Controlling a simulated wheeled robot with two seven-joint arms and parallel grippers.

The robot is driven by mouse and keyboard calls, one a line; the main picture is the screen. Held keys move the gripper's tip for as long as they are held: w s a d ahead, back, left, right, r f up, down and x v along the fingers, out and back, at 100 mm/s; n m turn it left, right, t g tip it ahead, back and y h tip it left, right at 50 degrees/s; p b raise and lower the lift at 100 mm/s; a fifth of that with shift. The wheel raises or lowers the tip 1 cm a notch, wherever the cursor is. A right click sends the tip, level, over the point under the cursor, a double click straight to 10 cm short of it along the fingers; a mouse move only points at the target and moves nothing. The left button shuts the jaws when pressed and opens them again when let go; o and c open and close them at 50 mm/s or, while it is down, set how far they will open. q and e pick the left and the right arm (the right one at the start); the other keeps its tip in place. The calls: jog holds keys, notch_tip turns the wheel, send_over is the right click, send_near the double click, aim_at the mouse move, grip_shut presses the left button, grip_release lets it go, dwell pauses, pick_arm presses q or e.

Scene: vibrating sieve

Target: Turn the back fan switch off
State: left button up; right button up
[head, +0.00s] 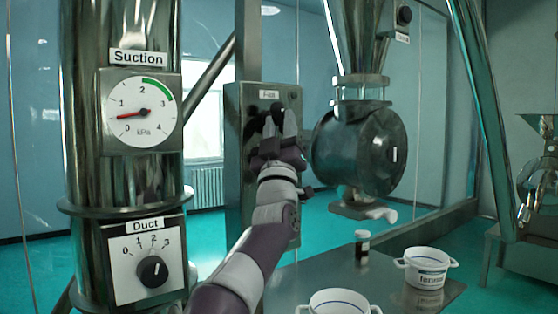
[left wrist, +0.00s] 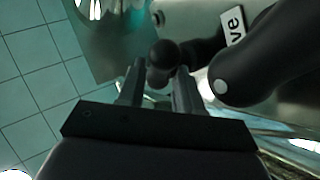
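The fan switch box (head: 236,150) is a grey upright panel on a post, with a "Fan" label (head: 269,95) near its top. My left gripper (head: 280,122) is raised in front of it, just below the label, and covers much of the panel. In the left wrist view its two fingers (left wrist: 157,82) are apart. A dark round-ended knob (left wrist: 163,55) shows by the fingertips, roughly between them; contact cannot be told. Which way the fan switch is set is hidden. My right gripper is not in view.
A thick black handle-like part (left wrist: 270,60) and a label ending in "ve" (left wrist: 234,25) are close to the right finger. A steel pipe with a suction gauge (head: 142,112) and duct dial (head: 152,270) stands left. A round housing (head: 360,150) is right; pots (head: 428,268) stand on a low table.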

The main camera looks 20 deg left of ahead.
pick_arm(q)
jog(key=b+v, duration=0.5)
jog(key=v, duration=0.5)
jog(key=shift+s, duration=0.2)
jog(key=shift+f, duration=0.15)
